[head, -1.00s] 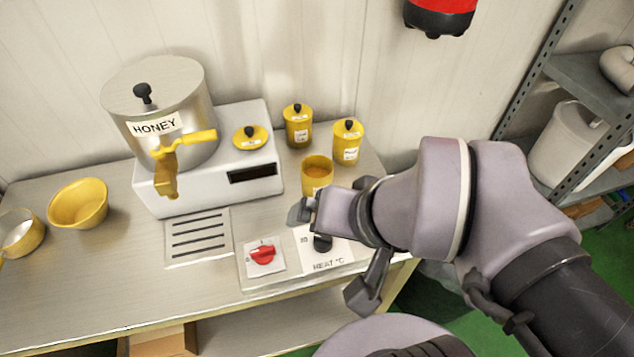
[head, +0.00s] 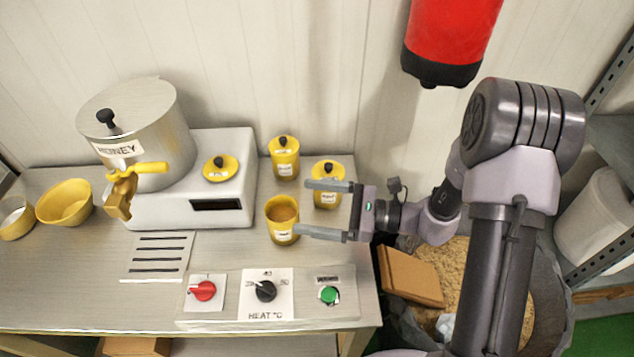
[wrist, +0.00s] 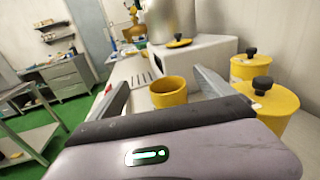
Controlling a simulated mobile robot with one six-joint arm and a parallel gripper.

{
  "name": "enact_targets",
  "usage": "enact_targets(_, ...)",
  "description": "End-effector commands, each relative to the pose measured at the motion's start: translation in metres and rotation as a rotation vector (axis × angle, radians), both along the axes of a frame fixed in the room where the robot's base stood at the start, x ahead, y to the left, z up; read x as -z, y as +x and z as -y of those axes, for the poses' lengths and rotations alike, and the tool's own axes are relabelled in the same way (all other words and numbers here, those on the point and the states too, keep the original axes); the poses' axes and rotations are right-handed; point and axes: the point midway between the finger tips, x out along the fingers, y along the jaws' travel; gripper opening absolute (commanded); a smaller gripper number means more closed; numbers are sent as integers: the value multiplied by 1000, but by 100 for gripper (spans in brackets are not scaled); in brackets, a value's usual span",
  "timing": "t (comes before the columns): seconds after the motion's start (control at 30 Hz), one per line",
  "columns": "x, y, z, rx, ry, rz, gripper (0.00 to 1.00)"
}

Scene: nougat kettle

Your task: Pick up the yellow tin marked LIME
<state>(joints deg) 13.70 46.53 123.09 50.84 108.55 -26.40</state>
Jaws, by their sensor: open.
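Three yellow tins stand on the counter, with labels too small to read surely, so I cannot tell which says LIME. An open lidless tin (head: 282,222) is nearest; it also shows between my fingers in the wrist view (wrist: 170,93). A lidded tin (head: 285,160) with a black knob stands behind it. Another lidded tin (head: 328,188) stands to the right, partly covered by my upper finger; it is at the right in the wrist view (wrist: 278,105). My gripper (head: 305,207) is open and empty, pointing left, its fingertips close to the open tin.
A steel HONEY kettle (head: 140,130) with a yellow tap stands by a white machine (head: 240,160) bearing a loose yellow lid (head: 220,168). A control panel (head: 350,290) with knobs lies in front. A yellow bowl (head: 65,203) is at left. A red object (head: 450,40) hangs above.

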Motion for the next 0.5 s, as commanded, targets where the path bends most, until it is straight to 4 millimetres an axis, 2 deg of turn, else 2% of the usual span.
enact_targets(0.13,26,9,4,44,35,-33,92)
enact_targets(0.3,79,8,3,42,33,-33,92)
enact_targets(0.37,93,8,3,41,33,-31,92)
enact_targets(0.5,91,11,-18,38,31,-27,92)
